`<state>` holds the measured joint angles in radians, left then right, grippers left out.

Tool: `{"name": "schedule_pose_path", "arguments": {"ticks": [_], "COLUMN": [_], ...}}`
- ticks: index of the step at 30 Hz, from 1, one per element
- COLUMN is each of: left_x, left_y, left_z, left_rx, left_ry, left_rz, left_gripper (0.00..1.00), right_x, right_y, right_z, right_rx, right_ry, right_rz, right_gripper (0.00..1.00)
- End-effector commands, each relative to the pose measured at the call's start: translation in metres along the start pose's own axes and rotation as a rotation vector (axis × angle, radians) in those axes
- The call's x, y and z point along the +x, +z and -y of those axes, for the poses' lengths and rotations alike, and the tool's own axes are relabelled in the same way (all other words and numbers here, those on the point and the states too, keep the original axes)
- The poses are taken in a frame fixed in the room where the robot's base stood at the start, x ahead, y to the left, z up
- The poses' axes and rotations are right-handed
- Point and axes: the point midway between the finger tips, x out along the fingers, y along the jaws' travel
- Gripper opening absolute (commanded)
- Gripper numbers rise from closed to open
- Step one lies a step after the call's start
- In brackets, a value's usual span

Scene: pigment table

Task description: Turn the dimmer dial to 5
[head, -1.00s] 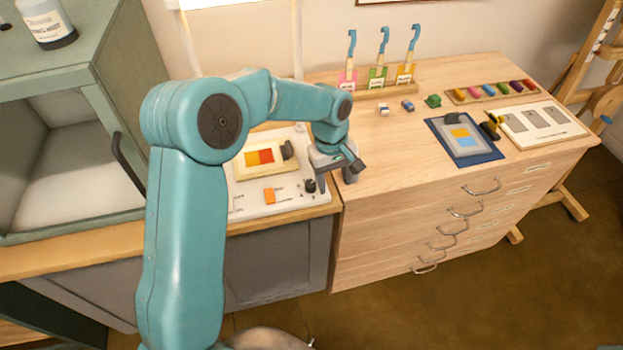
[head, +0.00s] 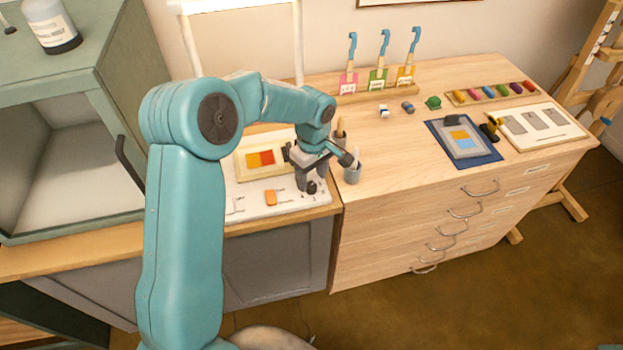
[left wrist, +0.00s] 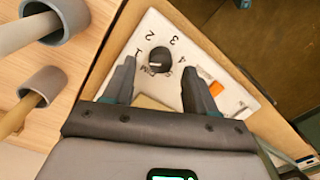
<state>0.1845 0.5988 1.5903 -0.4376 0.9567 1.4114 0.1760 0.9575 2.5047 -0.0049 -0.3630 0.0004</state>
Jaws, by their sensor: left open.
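The dimmer dial (left wrist: 159,60) is a round black knob on a white panel (left wrist: 215,60). In the left wrist view the printed numbers 1, 2, 3 and 4 show around it. Its pale pointer mark is visible, but I cannot tell exactly which setting it marks. In the head view the dial (head: 311,187) sits near the panel's front right corner. My left gripper (left wrist: 158,80) is open, with its fingers reaching toward the dial, one to each side, and nothing between them. In the head view it (head: 312,178) hangs just over the dial. My right gripper is not in view.
An orange switch (head: 271,198) and a framed red-and-yellow swatch (head: 261,159) are on the panel. Grey cups with handles (head: 352,173) stand close on the right. A green cabinet (head: 75,130) stands left. The drawer top (head: 400,160) has free room.

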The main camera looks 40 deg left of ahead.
Motion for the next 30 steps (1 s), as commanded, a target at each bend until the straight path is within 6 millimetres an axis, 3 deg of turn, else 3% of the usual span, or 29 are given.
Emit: {"name": "schedule_pose_path", "arguments": {"ticks": [6,15,16,21,30], "left_x": [0.023,0.027,0.027,0.027,0.027], "left_y": [0.000,0.000,0.000,0.000,0.000], "left_z": [0.000,0.000,0.000,0.000,0.000], "left_rx": [-0.001,0.000,0.000,0.000,0.025], "left_ry": [-0.001,0.000,0.000,0.000,0.000], "left_rz": [0.001,0.000,0.000,0.000,-0.001], "left_gripper": [0.57,0.57,0.54,0.01,0.01], "right_x": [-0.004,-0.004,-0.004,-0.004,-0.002], "right_y": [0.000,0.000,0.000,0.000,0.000], "right_z": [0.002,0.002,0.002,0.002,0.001], "right_rx": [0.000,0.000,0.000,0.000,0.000], "right_ry": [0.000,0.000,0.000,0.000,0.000], "right_rz": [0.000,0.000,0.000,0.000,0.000], "right_gripper": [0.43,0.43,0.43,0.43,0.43]}}
